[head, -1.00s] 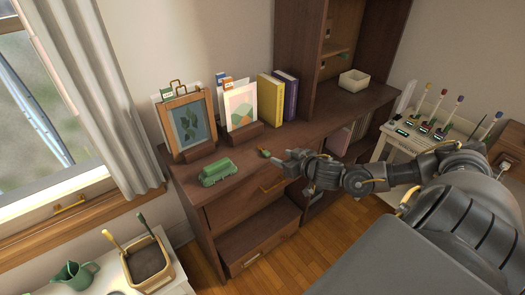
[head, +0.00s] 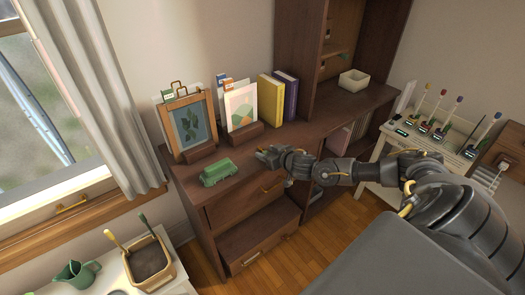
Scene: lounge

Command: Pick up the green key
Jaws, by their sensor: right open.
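The green key lies on the brown cabinet top (head: 235,194), near its front edge. Only a small bit of green (head: 263,149) shows at my right gripper's fingertips, and the rest is hidden behind the fingers. My right gripper (head: 264,154) reaches in from the right, low over the cabinet top, open, with its fingertips at the key. I cannot tell whether they touch it. My left gripper is not in view.
A green box-like object (head: 218,172) sits left of my gripper. Behind stand a framed picture (head: 190,125), a card in a holder (head: 241,107) and upright books (head: 270,99). A drawer (head: 258,240) is pulled out below. A cream bin (head: 354,80) stands further right.

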